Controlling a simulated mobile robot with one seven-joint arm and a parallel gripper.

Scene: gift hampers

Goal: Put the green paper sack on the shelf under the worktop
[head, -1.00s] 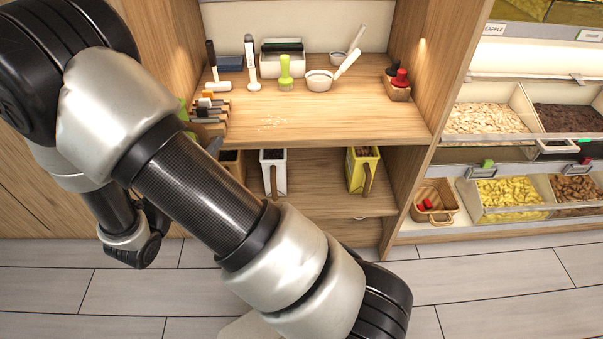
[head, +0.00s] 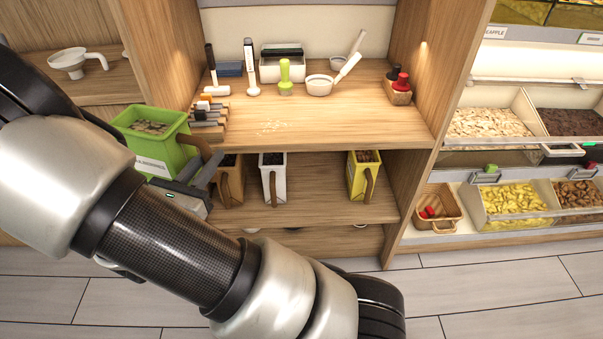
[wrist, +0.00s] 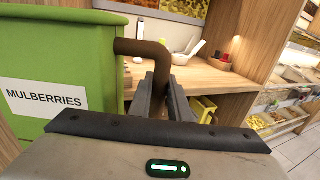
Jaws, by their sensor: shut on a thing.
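The green paper sack (head: 158,140) is open at the top, filled with dried fruit, and held upright at the left of the head view. In the wrist view it fills the left side (wrist: 60,65) with a "MULBERRIES" label. My gripper (head: 212,165) is shut on the sack's brown handle; the fingers also show in the wrist view (wrist: 167,100). The shelf under the worktop (head: 300,212) holds a brown sack (head: 229,180), a white sack (head: 273,180) and a yellow sack (head: 363,175). The worktop (head: 320,125) is above it. The green sack is in front of the cabinet's left side.
Scoops, a funnel (head: 76,62) and a green stamp (head: 285,78) stand on the surfaces. The shelf has bare room between the white and yellow sacks. A wooden side panel (head: 440,80) bounds the right. Food bins (head: 512,195) and a basket (head: 437,205) lie beyond it.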

